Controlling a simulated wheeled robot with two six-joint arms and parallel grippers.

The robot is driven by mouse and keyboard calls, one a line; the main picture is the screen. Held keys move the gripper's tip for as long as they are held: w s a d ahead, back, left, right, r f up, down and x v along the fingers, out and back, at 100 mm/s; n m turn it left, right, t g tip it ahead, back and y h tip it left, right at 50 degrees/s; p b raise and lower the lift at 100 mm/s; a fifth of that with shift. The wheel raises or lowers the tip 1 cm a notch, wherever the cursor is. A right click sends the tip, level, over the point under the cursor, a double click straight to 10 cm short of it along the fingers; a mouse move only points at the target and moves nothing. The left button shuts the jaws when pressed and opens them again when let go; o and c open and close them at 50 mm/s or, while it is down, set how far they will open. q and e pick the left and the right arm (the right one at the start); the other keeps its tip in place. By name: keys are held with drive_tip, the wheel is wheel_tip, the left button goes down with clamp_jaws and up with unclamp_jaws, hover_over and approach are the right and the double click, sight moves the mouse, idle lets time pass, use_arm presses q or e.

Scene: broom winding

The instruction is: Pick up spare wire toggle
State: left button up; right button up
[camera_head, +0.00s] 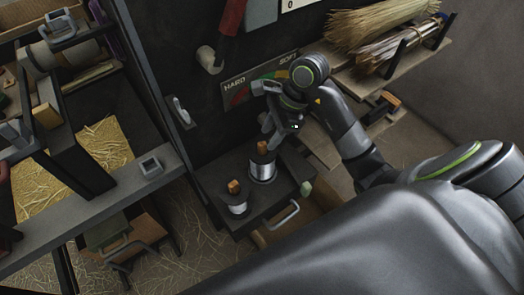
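Two silver wire spools stand on a dark shelf block (213,188). The rear spool (263,170) has a brown wooden toggle (263,147) on top. The smaller front spool (237,205) has another wooden toggle (234,187) on top. I cannot tell which toggle is the spare one. My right gripper (264,106) is above and behind the rear spool, in front of the dark panel. Its fingers look spread and empty, apart from both toggles. My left gripper is not in view.
A HARD–SOFT gauge (236,88) is on the dark panel behind my gripper. A drawer handle (283,216) and a small pale green knob (306,188) are beside the spools. Straw bundles (375,27) lie on a shelf at upper right. A dark frame (75,150) stands left.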

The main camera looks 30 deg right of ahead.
sight(263, 143)
drive_tip(key=x, duration=0.2)
drive_tip(key=b+x, duration=0.2)
drive_tip(key=x, duration=0.1)
drive_tip(key=shift+w+a+f, duration=0.1)
drive_tip(key=shift+w+f, duration=0.2)
drive_tip(key=shift+w, duration=0.15)
drive_tip(key=c, duration=0.9)
